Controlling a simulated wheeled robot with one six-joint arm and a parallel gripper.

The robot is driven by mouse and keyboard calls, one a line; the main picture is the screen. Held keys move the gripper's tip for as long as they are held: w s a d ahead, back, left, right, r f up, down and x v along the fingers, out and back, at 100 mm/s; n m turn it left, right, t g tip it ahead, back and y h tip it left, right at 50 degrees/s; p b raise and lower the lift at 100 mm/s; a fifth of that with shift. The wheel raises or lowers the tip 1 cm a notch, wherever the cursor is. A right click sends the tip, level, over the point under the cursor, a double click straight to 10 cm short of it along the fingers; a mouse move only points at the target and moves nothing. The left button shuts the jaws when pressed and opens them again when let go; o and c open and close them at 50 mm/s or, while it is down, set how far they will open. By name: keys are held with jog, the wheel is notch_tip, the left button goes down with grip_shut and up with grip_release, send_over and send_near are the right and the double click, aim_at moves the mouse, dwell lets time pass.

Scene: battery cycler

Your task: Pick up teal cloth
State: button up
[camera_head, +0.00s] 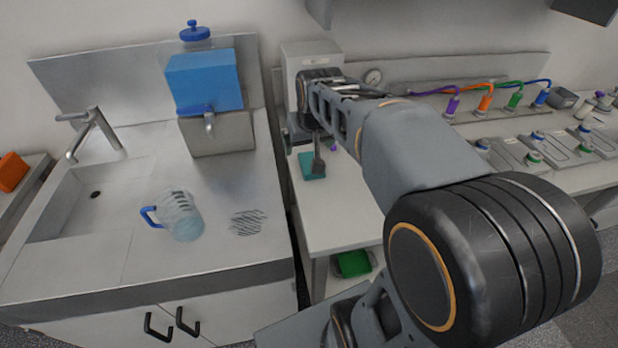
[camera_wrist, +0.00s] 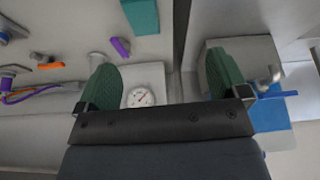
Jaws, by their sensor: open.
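The teal cloth (camera_head: 308,172) is a small flat folded-looking piece near the left edge of the white bench, just right of the sink counter. In the wrist view, the cloth (camera_wrist: 142,16) shows at the top, cut off by the frame edge, beyond my fingertips and not between them. My gripper (camera_wrist: 163,75) shows two dark green fingers spread wide with nothing held between them. In the head view, a dark finger hangs down in front of the cloth and hides part of it; the height gap cannot be told.
Left stand a blue water container (camera_head: 205,82) with a tap and a clear jug (camera_head: 182,216) on the counter. A dark gap separates counter and bench. Colored connectors (camera_head: 484,103) line the bench's right.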

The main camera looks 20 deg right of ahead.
jog(key=shift+o, duration=0.5)
jog(key=w+d+f+m+b, duration=0.1)
jog(key=w+d+f+b, duration=0.1)
jog(key=w+d+f, duration=0.2)
jog(key=shift+w+d+f+b, duration=0.3)
jog(key=shift+w+f+b, duration=0.1)
jog(key=shift+w+f, duration=0.35)
send_near(305, 158)
jog(key=f, duration=0.2)
jog(key=s+d+f, duration=0.1)
jog(key=shift+x, duration=2.95)
jog(key=shift+s+d, duration=0.1)
jog(key=shift+d, duration=0.05)
jog(key=c, duration=0.9)
